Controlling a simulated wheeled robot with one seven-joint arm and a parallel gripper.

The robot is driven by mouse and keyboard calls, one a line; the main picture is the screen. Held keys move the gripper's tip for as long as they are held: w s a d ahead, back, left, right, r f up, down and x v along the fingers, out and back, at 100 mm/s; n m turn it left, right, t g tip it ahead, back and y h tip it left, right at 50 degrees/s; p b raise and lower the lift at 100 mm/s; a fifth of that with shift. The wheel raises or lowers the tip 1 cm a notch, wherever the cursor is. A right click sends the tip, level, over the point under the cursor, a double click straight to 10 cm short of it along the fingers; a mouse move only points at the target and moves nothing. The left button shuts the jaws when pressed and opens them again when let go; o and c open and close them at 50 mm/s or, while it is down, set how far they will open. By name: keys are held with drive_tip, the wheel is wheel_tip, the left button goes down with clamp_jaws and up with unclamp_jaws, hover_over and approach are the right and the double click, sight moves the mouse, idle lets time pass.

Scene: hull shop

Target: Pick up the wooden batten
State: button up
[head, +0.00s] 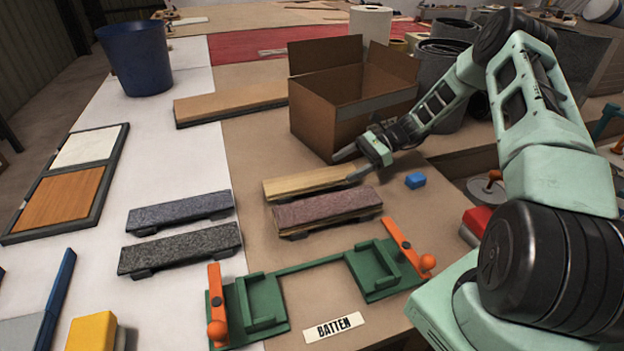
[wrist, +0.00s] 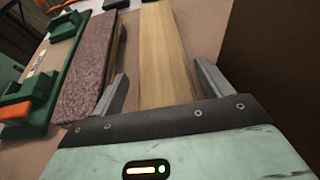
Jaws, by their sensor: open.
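The pale wooden batten (head: 305,182) lies on the brown part of the bench, just behind a speckled reddish-brown bar (head: 325,211). My gripper (head: 345,168) is open at the batten's right end, in front of the cardboard box. In the wrist view the batten (wrist: 163,45) runs lengthwise between the two spread fingers of my gripper (wrist: 160,70), with a gap on each side. The left finger is close to the reddish-brown bar (wrist: 92,65). I cannot tell how low the fingertips are beside the batten. My palm hides its near end in the wrist view.
An open cardboard box (head: 330,110) stands close behind my gripper. A green fixture (head: 310,264) with orange levers and a "BATTEN" label (head: 334,327) lie in front. Two dark grey bars (head: 180,249) lie left. A small blue block (head: 415,180) is at right.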

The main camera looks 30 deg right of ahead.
sight(329, 174)
drive_tip(key=x, duration=0.4)
drive_tip(key=shift+a+p, duration=0.15)
drive_tip(key=shift+p, duration=0.15)
drive_tip(key=c, duration=0.8)
drive_tip(key=shift+c, duration=0.2)
drive_tip(key=shift+r, duration=0.1)
wheel_tip(329, 174, up, 18)
